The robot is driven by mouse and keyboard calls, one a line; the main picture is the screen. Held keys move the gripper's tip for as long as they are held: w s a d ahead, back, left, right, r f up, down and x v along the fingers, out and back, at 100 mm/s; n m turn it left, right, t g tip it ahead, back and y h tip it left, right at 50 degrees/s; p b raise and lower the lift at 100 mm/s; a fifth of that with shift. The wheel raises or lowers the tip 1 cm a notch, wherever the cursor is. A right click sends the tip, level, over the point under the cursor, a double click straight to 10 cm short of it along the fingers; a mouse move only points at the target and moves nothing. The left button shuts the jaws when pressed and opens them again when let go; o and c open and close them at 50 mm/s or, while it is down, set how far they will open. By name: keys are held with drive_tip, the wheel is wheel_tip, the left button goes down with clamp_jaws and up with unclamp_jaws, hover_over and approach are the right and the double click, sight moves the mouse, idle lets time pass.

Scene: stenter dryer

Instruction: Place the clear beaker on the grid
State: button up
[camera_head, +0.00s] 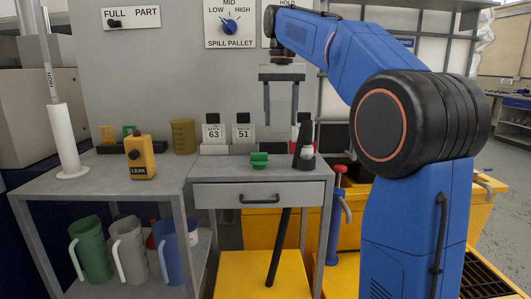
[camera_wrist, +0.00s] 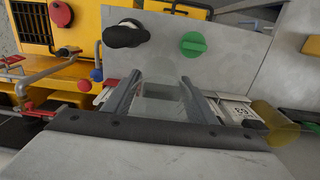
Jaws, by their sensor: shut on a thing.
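My gripper (camera_head: 281,118) hangs pointing down above the small grey drawer table, in front of the wall panel. In the wrist view its two fingers (camera_wrist: 161,84) are closed on a see-through, faintly grey thing, which looks like the clear beaker (camera_wrist: 160,104). The beaker can hardly be made out between the fingers in the head view. A dark grating in a yellow frame (camera_head: 483,275) shows at the lower right of the head view and may be the grid. A black slatted grille on yellow (camera_wrist: 30,27) shows at the upper left of the wrist view.
A green knob-like piece (camera_head: 260,160) and a black-handled thing (camera_head: 303,142) stand on the drawer table (camera_head: 225,169). Batch cards (camera_head: 214,134) stand behind. An amber beaker (camera_head: 183,136) and a yellow leak box (camera_head: 140,158) are on the left table. Several jugs (camera_head: 128,246) sit below.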

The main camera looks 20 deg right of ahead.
wheel_tip(320, 180, down, 9)
drive_tip(key=shift+f, duration=0.2)
idle(0.3)
drive_tip(key=shift+f, duration=0.1)
drive_tip(key=o, duration=1.1)
drive_tip(key=shift+c, duration=0.2)
